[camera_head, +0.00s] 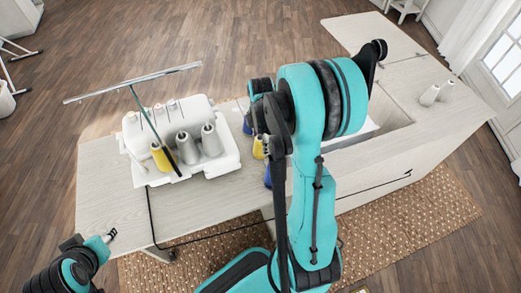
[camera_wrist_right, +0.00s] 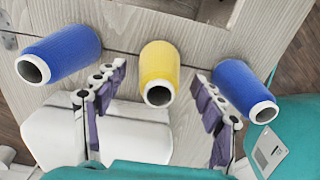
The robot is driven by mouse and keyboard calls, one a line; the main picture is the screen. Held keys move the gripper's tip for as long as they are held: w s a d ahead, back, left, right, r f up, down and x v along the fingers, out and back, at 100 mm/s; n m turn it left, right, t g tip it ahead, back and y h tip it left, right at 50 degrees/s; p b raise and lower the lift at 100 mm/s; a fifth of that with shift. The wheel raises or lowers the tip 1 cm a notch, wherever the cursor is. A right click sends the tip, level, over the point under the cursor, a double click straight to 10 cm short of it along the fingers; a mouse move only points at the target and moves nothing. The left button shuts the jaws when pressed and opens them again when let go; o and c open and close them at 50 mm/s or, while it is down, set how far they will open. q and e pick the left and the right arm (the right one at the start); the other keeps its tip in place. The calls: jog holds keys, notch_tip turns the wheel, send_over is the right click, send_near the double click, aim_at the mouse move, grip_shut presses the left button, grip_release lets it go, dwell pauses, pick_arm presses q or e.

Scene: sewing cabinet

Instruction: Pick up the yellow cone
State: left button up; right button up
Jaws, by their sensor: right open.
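The yellow cone (camera_wrist_right: 160,68) stands on the pale wooden table between two blue cones, one at left (camera_wrist_right: 62,50) and one at right (camera_wrist_right: 240,85) in the wrist view. My right gripper (camera_wrist_right: 158,80) is open, with one finger on each side of the yellow cone and a gap to both. In the head view, this yellow cone (camera_head: 258,148) is mostly hidden behind my right arm. Blue bits show beside it, above (camera_head: 247,127) and below (camera_head: 267,177). My left gripper (camera_head: 108,237) is at the lower left, away from the cones; its opening is unclear.
A white sewing machine (camera_head: 139,132) stands on the table's left part, with another yellow cone (camera_head: 160,158) and grey cones (camera_head: 188,149). Two pale cones (camera_head: 429,96) stand at the far right. The table (camera_head: 105,200) is bare at its front left.

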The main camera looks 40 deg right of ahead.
notch_tip(320, 180, down, 2)
jog(key=shift+w, duration=0.1)
jog(key=shift+r, duration=0.1)
jog(key=c, duration=1.3)
jog(key=shift+r, duration=0.15)
